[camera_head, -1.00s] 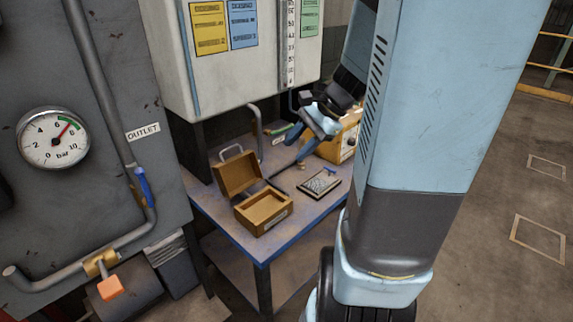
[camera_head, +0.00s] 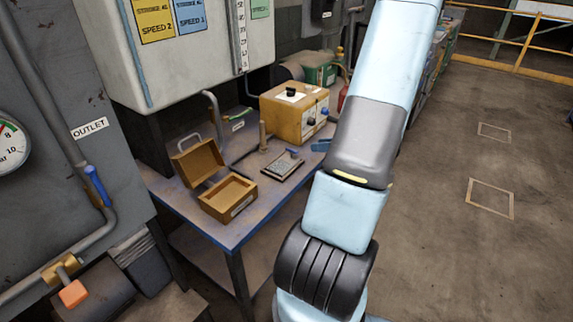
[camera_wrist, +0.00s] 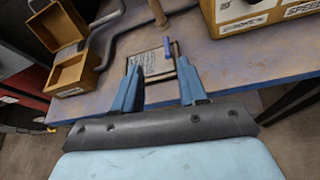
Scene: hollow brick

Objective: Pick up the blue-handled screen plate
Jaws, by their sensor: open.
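The screen plate (camera_head: 283,167) lies flat on the blue-edged table (camera_head: 262,207), right of the open wooden box. It is a dark-framed plate with a grey panel and a small blue handle (camera_head: 294,152). In the wrist view the plate (camera_wrist: 155,64) lies beyond my gripper (camera_wrist: 160,82), with its blue handle (camera_wrist: 167,47) upright near its far right edge. My gripper's two blue fingers are spread wide with nothing between them, apart from the plate. In the head view most of the gripper is hidden behind my arm.
An open wooden box (camera_head: 228,198) with a raised lid stands left of the plate. A yellow control box (camera_head: 293,112) stands behind it, and a wooden peg (camera_head: 263,137) stands upright nearby. A grey pipe (camera_wrist: 120,33) runs along the table. Open floor (camera_head: 480,150) lies to the right.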

